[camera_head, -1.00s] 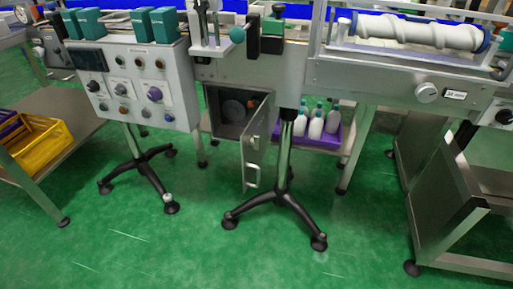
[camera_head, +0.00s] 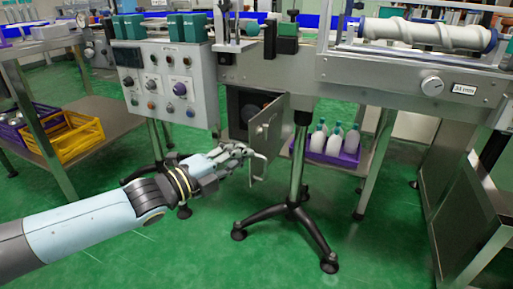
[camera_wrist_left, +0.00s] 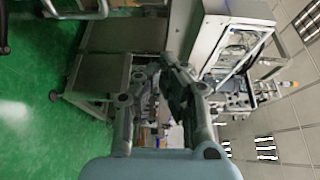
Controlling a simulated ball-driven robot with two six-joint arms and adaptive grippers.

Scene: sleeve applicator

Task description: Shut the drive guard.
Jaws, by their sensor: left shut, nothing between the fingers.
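The drive guard (camera_head: 273,126) is a grey hinged metal door under the machine, standing ajar in the head view. Its hinge side is on the right, and part of the dark drive compartment (camera_head: 239,104) shows behind it. A pale bar handle (camera_head: 257,170) is on its outer face near the free edge. My left gripper (camera_head: 247,153) is shut and empty, with its fingertips close to the handle and the door's free edge. I cannot tell whether they touch. In the left wrist view the shut fingers (camera_wrist_left: 165,68) show, but the guard cannot be made out. My right gripper is out of view.
A control box (camera_head: 165,85) hangs at upper left. A black tripod foot (camera_head: 290,212) stands below and right of the guard. A purple crate (camera_head: 330,152) of white bottles is behind it. A yellow crate (camera_head: 72,140) sits on a shelf at left. Green floor in front is open.

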